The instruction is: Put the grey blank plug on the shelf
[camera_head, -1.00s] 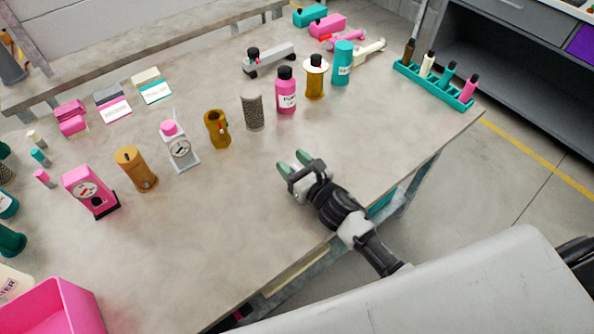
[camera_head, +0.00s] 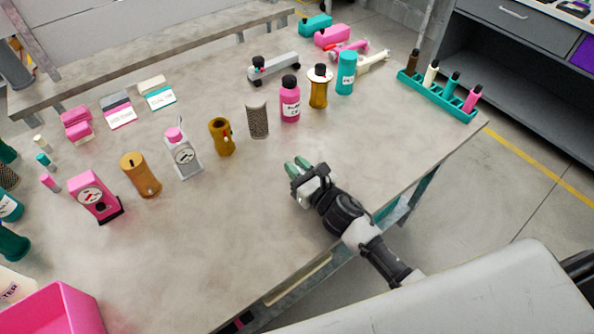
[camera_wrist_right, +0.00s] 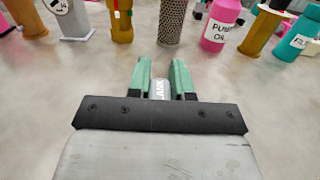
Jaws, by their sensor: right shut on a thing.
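The grey blank plug (camera_wrist_right: 159,88) is a small light grey cylinder with partly hidden dark lettering, seen in the right wrist view. My right gripper (camera_wrist_right: 160,76) has its green fingers shut on it from both sides. In the head view this gripper (camera_head: 297,165) is over the near part of the table, and the plug is hidden there. A long raised grey ledge (camera_head: 150,57), which may be the shelf, runs along the table's back. My left gripper is not in view.
A row of items stands beyond the gripper, including a speckled grey cylinder (camera_head: 258,120), a pink bottle (camera_head: 290,103) and a brown cup (camera_head: 221,138). A teal rack (camera_head: 437,96) is at the right edge. The near tabletop (camera_head: 225,235) is clear.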

